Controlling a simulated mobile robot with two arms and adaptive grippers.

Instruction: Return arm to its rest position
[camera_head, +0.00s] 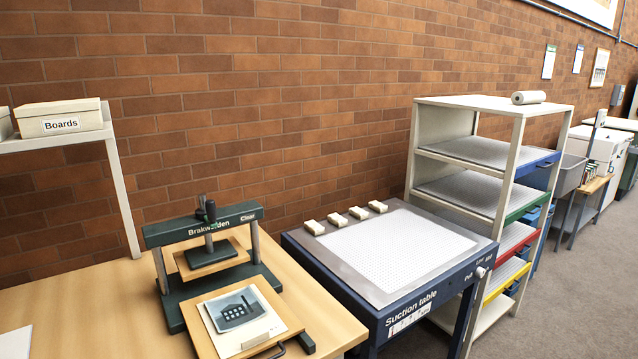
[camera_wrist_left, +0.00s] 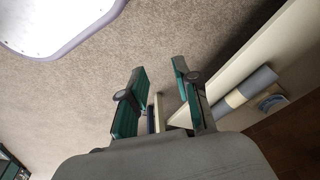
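My left gripper (camera_wrist_left: 159,68) shows in the left wrist view, with its two dark and green fingers apart. No object is clearly held at the fingertips. Pale pieces show between the fingers lower down, and I cannot tell what they are. Carpeted floor lies beyond the fingertips. Neither arm shows in the head view, and my right gripper is not in view.
In the head view, a press (camera_head: 208,262) stands on a wooden table (camera_head: 80,285). Right of it are a suction table (camera_head: 350,272) and a shelf rack (camera_head: 509,180). A pale panel (camera_wrist_left: 268,60) and a grey-blue roll (camera_wrist_left: 250,88) lie right of the left gripper.

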